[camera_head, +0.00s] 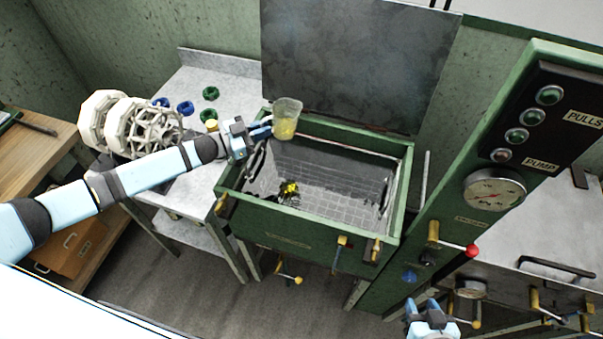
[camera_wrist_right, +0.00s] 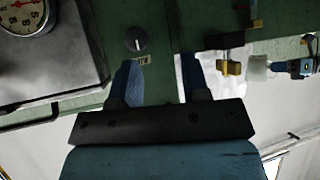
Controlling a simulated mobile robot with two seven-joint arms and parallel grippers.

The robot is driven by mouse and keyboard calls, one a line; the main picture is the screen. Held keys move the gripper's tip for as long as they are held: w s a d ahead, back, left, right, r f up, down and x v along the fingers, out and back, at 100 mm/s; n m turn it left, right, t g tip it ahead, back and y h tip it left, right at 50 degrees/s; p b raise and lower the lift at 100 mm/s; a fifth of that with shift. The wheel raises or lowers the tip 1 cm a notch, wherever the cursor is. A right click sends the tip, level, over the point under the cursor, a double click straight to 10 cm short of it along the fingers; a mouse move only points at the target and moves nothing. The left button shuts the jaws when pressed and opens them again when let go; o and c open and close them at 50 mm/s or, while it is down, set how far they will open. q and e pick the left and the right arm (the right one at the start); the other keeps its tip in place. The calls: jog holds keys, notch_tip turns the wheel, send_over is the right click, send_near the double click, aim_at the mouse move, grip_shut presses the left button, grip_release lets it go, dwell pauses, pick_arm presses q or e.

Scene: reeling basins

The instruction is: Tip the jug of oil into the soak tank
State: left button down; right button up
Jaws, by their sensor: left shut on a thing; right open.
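The jug (camera_head: 287,112) is clear with yellow oil in its lower part. My left gripper (camera_head: 266,128) is shut on its left side and holds it over the back left of the soak tank. The jug looks roughly upright. The soak tank (camera_head: 310,245) is a green-rimmed box with an open top and a gridded grey inside. A small yellow and black object (camera_head: 289,189) lies inside it. My right gripper (camera_head: 432,307) is open and empty, low at the front right; its fingers also show in the right wrist view (camera_wrist_right: 158,80).
A dark lid panel (camera_head: 345,65) stands behind the tank. A green control column (camera_head: 470,150) with a gauge (camera_head: 494,194) and red-knobbed lever (camera_head: 471,251) stands to the right. White reels (camera_head: 135,125) and blue and green rings (camera_head: 186,108) sit on the left counter.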

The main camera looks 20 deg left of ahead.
aim_at(286, 133)
pick_arm(q)
jog(key=shift+s+d+r+m, duration=0.25)
jog(key=shift+r+m, duration=0.1)
jog(key=shift+m, duration=0.35)
jog(key=shift+s+d+m, duration=0.15)
jog(key=shift+m, duration=0.15)
jog(key=m, duration=0.1)
jog(key=s+d+f+m, duration=0.1)
jog(key=m, duration=0.1)
jog(key=shift+s+d+f, duration=0.1)
jog(key=shift+s+d, duration=0.05)
jog(key=shift+f+m+b, duration=0.25)
jog(key=shift+m+b, duration=0.05)
jog(key=shift+b, duration=0.3)
jog(key=shift+s+d+f+m+t+b, duration=0.1)
jog(key=shift+f+m+b, duration=0.45)
jog(key=shift+m+b, duration=0.95)
jog(key=shift+s+d+f+m+t+b, duration=0.1)
jog(key=shift+f+m+b, duration=0.4)
jog(key=shift+m+b, duration=0.95)
jog(key=shift+s+f+m+t+b, duration=0.1)
jog(key=shift+f+m+b, duration=0.45)
jog(key=shift+m+b, duration=0.95)
pick_arm(e)
notch_tip(286, 133, down, 10)
jog(key=shift+a+r+n+y+b, duration=0.2)
jog(key=shift+a+n+y+b, duration=0.1)
jog(key=shift+a+n, duration=0.15)
